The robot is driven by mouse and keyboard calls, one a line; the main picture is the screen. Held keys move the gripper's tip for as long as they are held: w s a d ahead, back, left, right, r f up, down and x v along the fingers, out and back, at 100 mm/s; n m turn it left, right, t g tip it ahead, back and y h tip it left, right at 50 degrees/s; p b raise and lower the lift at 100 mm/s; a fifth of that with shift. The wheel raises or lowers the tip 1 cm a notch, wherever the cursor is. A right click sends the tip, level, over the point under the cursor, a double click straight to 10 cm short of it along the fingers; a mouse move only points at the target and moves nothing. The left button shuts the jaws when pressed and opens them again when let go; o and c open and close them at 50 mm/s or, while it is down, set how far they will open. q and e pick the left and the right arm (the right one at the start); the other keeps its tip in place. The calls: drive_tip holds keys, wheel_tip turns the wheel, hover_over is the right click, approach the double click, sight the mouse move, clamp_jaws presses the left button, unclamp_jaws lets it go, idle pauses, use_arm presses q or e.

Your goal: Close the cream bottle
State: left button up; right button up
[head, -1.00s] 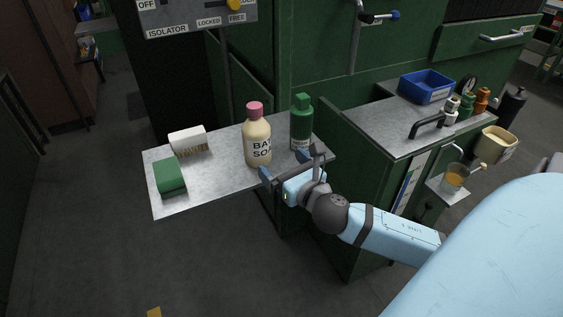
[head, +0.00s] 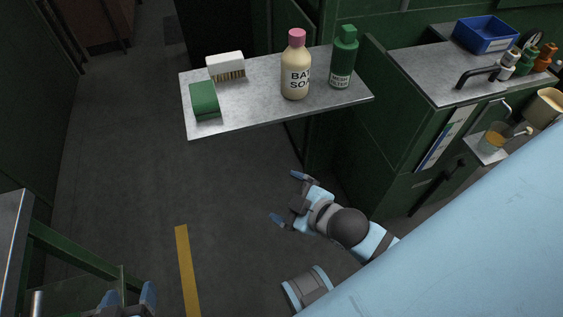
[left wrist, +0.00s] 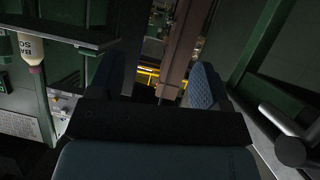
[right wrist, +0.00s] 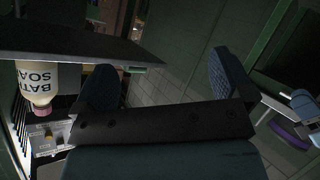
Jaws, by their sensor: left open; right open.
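The cream bottle (head: 296,82), with a pink cap (head: 296,37) on top, stands upright on a grey metal shelf (head: 245,112). The cap looks seated on the neck. The bottle appears upside down in the right wrist view (right wrist: 38,80) and the left wrist view (left wrist: 31,48). My right gripper (head: 287,197) is open and empty, below and in front of the shelf, well apart from the bottle. My left gripper (head: 127,296) is open and empty at the bottom left of the head view, far from the shelf.
A green bottle (head: 343,62) stands right of the cream bottle. A white brush (head: 226,64) and green sponge (head: 205,99) lie to the left. A counter (head: 425,80) with a blue bin (head: 486,35) is at right. A green-framed table (head: 14,225) is near my left gripper.

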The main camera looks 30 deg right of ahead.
drive_tip(key=a+m, duration=0.1)
drive_tip(key=m, duration=0.1)
drive_tip(key=s+a+m, duration=0.1)
drive_tip(key=m, duration=0.1)
drive_tip(key=s+a+m+y, duration=0.1)
drive_tip(key=m, duration=0.1)
drive_tip(key=shift+s+a+f+g, duration=0.2)
drive_tip(key=shift+a+f+g, duration=0.05)
drive_tip(key=shift+f+g, duration=0.1)
use_arm(q)
wheel_tip(320, 180, up, 17)
drive_tip(key=s+a+g+y+p, duration=0.1)
drive_tip(key=a+p, duration=0.1)
drive_tip(key=p, duration=2.8)
drive_tip(key=shift+s+a+r, duration=0.2)
drive_tip(key=shift+s+a, duration=0.15)
drive_tip(key=shift+s, duration=0.05)
use_arm(e)
wheel_tip(320, 180, up, 18)
drive_tip(key=s+d+h, duration=0.1)
drive_tip(key=d, duration=0.1)
drive_tip(key=shift+s+d+f+g, duration=0.25)
drive_tip(key=shift+s+d+g, duration=0.1)
drive_tip(key=shift+s+g, duration=0.1)
